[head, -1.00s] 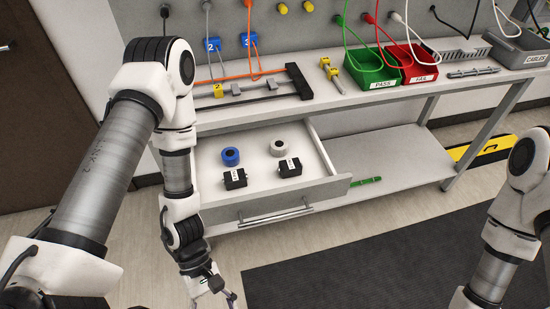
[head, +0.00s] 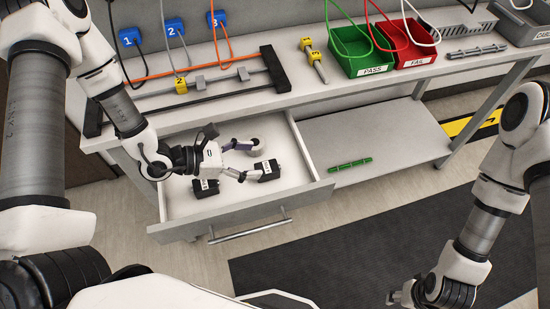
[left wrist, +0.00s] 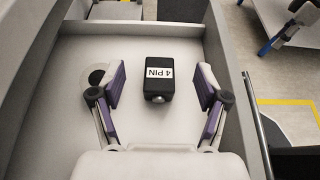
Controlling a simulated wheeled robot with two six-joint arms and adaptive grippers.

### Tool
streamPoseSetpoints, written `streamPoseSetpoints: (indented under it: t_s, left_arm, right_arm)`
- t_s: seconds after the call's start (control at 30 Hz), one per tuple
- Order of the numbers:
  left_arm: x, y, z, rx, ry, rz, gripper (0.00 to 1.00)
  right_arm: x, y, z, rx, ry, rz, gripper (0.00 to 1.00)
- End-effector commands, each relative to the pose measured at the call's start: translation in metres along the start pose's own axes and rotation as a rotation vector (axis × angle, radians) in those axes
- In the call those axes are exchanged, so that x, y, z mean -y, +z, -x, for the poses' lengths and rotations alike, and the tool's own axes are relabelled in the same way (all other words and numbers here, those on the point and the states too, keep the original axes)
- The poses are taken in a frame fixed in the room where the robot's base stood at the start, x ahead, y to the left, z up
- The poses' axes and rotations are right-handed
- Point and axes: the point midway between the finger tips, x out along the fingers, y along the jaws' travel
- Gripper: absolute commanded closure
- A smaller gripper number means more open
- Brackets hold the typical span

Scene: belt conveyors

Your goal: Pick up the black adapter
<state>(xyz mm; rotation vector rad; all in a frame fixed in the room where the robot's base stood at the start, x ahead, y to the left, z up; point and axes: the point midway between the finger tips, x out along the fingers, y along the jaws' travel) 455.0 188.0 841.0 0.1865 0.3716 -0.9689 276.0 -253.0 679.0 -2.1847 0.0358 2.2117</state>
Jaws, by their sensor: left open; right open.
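A black adapter (head: 269,170) with a white label lies in the open drawer. In the left wrist view the adapter (left wrist: 158,90), labelled "4 PIN", is centred between my fingers without touching them. My right gripper (head: 396,297) is low at the bottom of the head view, over the floor, open and away from the drawer.
A grey-white roll (head: 257,147) lies close to one left finger. Drawer walls (head: 311,150) surround the adapters. The bench above holds a green PASS bin (head: 352,52), a red FAIL bin (head: 406,48) and cables. The lower shelf (head: 400,136) is mostly clear, with a green strip on it.

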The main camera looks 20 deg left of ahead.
Motion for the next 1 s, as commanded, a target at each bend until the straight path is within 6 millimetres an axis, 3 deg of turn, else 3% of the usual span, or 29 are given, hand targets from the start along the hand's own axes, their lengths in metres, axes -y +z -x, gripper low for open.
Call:
streamPoseSetpoints:
  t_s: [0.03,0.17,0.47,0.73,1.0]
  left_arm:
    - [0.000,-0.014,-0.006,0.000,-0.001,0.000,0.25]
    - [0.001,-0.024,-0.011,-0.001,-0.002,0.000,0.25]
    - [0.002,-0.023,-0.039,-0.003,-0.006,-0.002,0.25]
    - [0.004,-0.028,-0.081,-0.003,-0.007,-0.004,0.25]
    - [0.003,-0.029,-0.087,-0.001,-0.003,0.000,0.25]
  right_arm:
    - [0.000,0.001,-0.015,0.001,0.000,0.000,0.52]
    - [0.000,0.001,-0.025,0.002,0.000,0.000,0.52]
    - [0.000,0.000,-0.023,0.001,0.000,0.000,0.52]
    - [0.000,0.000,-0.016,0.001,0.000,0.000,0.52]
    - [0.000,0.000,-0.016,0.001,0.000,0.000,0.52]
